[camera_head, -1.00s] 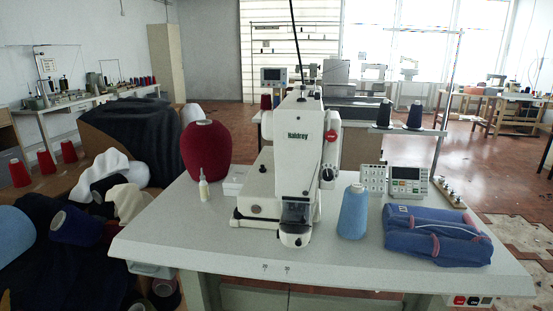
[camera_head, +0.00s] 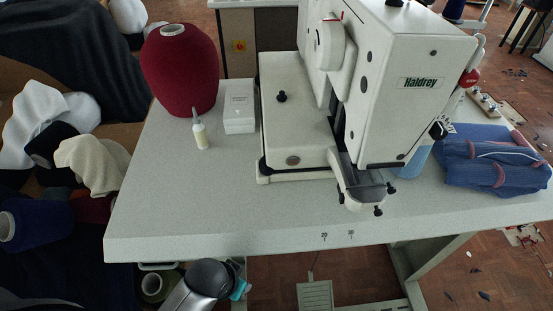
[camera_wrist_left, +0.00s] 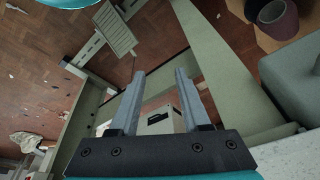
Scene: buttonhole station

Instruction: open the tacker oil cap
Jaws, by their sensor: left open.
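The tacker, a white sewing machine (camera_head: 405,95) marked Haldrey, stands on the table in the head view. A small black knob (camera_head: 281,97) sits on top of its low white bed cover (camera_head: 295,125); I cannot tell whether this is the oil cap. Another dark knob (camera_head: 394,3) is at the top edge of the machine head. In the left wrist view my left gripper (camera_wrist_left: 160,73) is open and empty, with two grey fingers apart. It is away from the machine, and the floor and table frame show beyond it. My right gripper is not in view.
The pale table (camera_head: 220,205) has free room along its front left. A red yarn cone (camera_head: 180,75), a small bottle (camera_head: 201,133) and a white box (camera_head: 239,113) stand left of the machine. Folded blue cloth (camera_head: 490,165) lies at right. A foot pedal (camera_head: 314,296) is below.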

